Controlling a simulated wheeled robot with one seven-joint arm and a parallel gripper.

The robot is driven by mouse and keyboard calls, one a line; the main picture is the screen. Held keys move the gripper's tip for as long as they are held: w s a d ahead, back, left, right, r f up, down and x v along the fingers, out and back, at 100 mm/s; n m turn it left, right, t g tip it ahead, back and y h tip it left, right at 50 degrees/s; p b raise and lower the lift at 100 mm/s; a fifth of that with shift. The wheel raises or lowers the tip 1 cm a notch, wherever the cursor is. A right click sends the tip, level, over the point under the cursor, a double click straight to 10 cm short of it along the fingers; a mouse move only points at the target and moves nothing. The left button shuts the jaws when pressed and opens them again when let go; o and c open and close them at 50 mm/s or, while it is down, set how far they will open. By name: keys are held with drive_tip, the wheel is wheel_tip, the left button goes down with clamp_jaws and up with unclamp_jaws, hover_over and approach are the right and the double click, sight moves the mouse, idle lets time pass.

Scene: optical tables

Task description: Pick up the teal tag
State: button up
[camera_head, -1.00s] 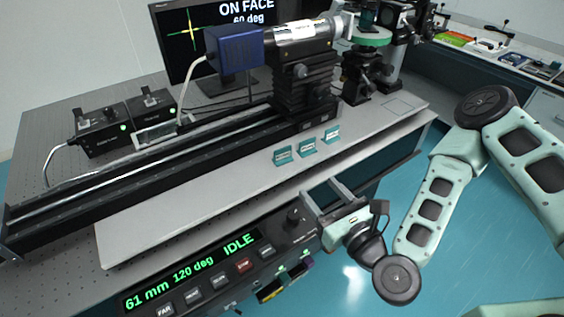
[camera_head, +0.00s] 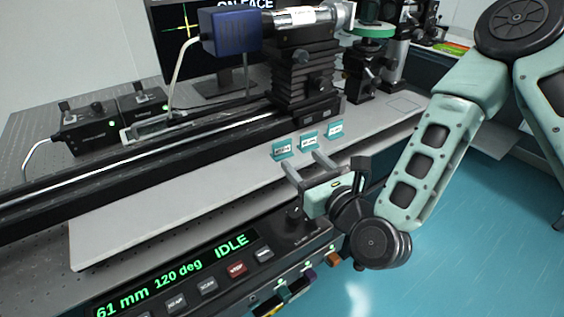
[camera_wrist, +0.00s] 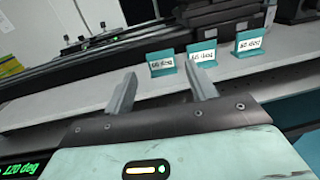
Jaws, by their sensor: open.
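Three teal tags with white labels stand in a row on the grey shelf: a left one (camera_head: 282,148), a middle one (camera_head: 308,141) and a right one (camera_head: 335,130). The wrist view shows the left tag (camera_wrist: 161,63), the middle tag (camera_wrist: 202,53) and the right tag (camera_wrist: 249,43) ahead of the fingers. The labels are too small to read surely. My gripper (camera_head: 302,163) is open and empty, just in front of the left and middle tags and apart from them. In the wrist view, its fingers (camera_wrist: 160,92) are spread wide.
The grey shelf (camera_head: 150,205) is bare left of the tags. Behind it run a black rail (camera_head: 150,165) and a black stage (camera_head: 300,75) carrying a blue box (camera_head: 232,32). A control panel (camera_head: 190,280) reading "61 mm 120 deg IDLE" lies along the front, below my gripper.

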sight(283, 142)
drive_tip(key=shift+p+x, duration=0.6)
drive_tip(key=shift+x, duration=0.55)
drive_tip(key=p+x, duration=0.1)
drive_tip(key=x, duration=0.3)
drive_tip(key=shift+w+a+r, duration=0.1)
drive_tip(key=shift+w+a, duration=0.1)
drive_tip(key=shift+w+a+p, duration=0.2)
drive_tip(key=shift+w+p, duration=0.1)
drive_tip(key=shift+w, duration=0.25)
drive_tip(key=c, duration=0.7)
